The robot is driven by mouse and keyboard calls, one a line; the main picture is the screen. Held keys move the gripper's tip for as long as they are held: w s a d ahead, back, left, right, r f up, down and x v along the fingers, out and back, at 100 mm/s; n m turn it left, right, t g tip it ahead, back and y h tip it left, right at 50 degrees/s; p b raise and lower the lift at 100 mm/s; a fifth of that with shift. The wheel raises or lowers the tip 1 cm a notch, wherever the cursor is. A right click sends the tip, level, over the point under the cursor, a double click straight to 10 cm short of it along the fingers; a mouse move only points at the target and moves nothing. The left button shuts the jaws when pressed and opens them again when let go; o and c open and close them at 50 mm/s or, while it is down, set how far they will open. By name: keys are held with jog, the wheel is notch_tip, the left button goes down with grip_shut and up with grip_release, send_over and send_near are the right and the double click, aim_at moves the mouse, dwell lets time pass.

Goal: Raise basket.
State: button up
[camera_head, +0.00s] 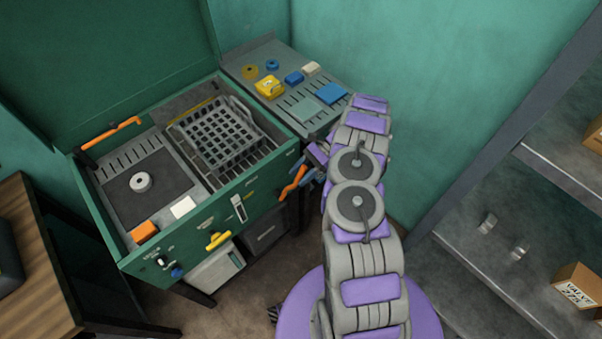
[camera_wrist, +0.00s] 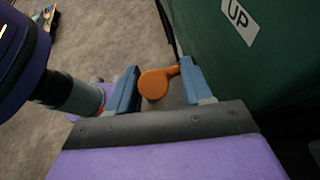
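The grey wire basket (camera_head: 222,132) sits inside the right part of the open green washer-like cabinet (camera_head: 200,232). An orange handle (camera_head: 293,182) sticks out at the cabinet's right front corner. In the wrist view, the handle's round orange end (camera_wrist: 154,84) shows between the two blue fingers of my gripper (camera_wrist: 160,86). The fingers are apart, with a visible gap on the right of the round end. I cannot tell whether the left finger touches it. In the head view my gripper (camera_head: 312,172) is partly hidden by my arm beside the handle.
A white "UP" label (camera_wrist: 238,18) is on the green panel near the handle. A second orange handle (camera_head: 112,133) is at the cabinet's left. A side tray (camera_head: 300,125) holds small parts behind. Shelves stand right, a wooden table (camera_head: 35,255) left.

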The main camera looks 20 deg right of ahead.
jog(key=p+v, duration=0.1)
jog(key=v, duration=1)
jog(key=shift+d, duration=0.45)
jog(key=shift+w+r, duration=0.1)
jog(key=shift+r, duration=0.05)
dwell(0.7)
